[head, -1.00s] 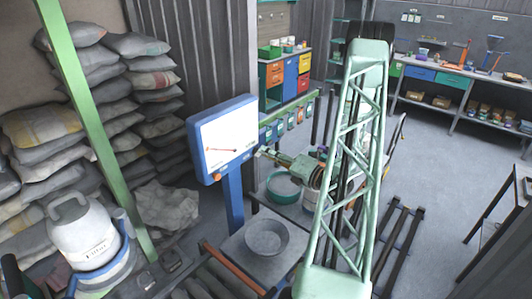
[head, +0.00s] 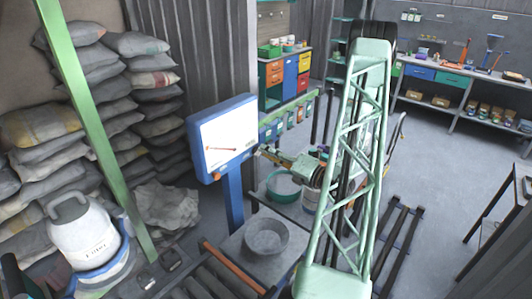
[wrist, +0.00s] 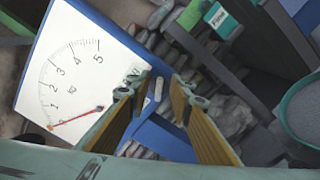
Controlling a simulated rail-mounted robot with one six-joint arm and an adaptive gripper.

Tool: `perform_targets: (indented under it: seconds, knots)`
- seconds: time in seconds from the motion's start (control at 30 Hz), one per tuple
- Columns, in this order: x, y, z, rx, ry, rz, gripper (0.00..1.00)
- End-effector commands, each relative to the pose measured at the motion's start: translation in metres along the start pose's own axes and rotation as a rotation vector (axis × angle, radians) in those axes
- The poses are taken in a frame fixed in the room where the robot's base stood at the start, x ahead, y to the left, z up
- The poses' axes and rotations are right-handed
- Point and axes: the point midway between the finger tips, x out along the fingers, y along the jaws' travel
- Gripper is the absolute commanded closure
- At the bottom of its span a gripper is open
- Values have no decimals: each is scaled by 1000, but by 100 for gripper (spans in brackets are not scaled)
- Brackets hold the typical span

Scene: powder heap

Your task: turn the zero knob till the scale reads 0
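The scale's blue head with a white dial face (head: 228,142) stands on a blue post in the head view. Its dial also fills the left of the wrist view (wrist: 75,80), marked up to 5 kg. The red needle (wrist: 76,117) points to the low end, below 1, near where 0 lies; the exact reading is too small to tell. My gripper (wrist: 158,92) is open and empty, right of the dial and apart from the knob.
A grey bowl (head: 267,237) rests on the scale's platform. A teal-rimmed tub (head: 283,186) stands behind it, below my gripper. A green post (head: 95,130), stacked sacks (head: 45,130) and a white canister (head: 84,235) are at left. Open floor lies at right.

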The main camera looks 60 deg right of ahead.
Motion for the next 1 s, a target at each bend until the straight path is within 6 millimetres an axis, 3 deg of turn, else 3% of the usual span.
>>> perform_targets:
  seconds: [1.0]
  knots:
    - [-95, 0, 0, 1, -2, -1, 80]
